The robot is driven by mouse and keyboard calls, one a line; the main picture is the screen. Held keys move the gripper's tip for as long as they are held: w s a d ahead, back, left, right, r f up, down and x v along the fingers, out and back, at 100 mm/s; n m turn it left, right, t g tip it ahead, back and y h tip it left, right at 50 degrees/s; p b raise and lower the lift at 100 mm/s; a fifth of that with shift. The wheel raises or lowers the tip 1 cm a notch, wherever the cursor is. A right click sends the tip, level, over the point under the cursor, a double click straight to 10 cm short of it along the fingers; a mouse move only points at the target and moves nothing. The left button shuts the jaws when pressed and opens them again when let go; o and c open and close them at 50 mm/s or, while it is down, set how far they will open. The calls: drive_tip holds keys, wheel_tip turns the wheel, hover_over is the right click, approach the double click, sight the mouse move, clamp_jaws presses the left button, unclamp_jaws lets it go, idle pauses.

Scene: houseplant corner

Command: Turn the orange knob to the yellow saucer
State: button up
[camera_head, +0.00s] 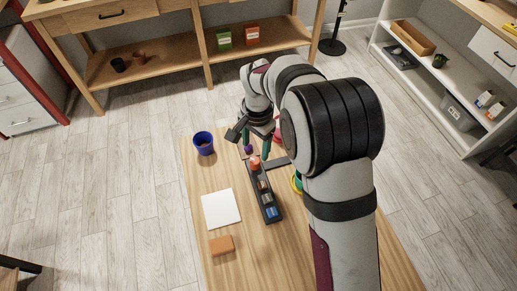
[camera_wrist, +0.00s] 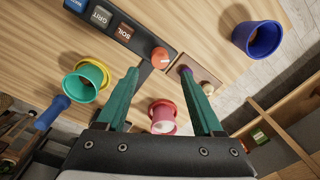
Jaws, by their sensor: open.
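The orange knob (camera_wrist: 160,57) sits at one end of a dark panel (camera_wrist: 130,40) with labelled tiles, among them GRIT and SOIL. It also shows in the head view (camera_head: 255,163). My gripper (camera_wrist: 160,74) is open and empty, its teal fingers spread, with the knob visible between and just beyond the tips; contact cannot be told. The yellow saucer (camera_wrist: 75,69) holds a teal pot (camera_wrist: 84,84), left of the knob in the wrist view. In the head view the saucer (camera_head: 295,183) is partly hidden by my arm.
A pink pot (camera_wrist: 162,118) shows between my fingers in the wrist view. A small board with a purple piece (camera_wrist: 183,69) lies beside the knob. A blue pot (camera_head: 203,143), white sheet (camera_head: 220,209) and orange-brown block (camera_head: 222,245) are on the table's left.

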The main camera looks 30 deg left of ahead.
sight(255, 160)
wheel_tip(255, 160, down, 7)
drive_tip(key=shift+a+r, duration=0.1)
drive_tip(key=shift+a, duration=0.05)
clamp_jaws()
idle(0.4)
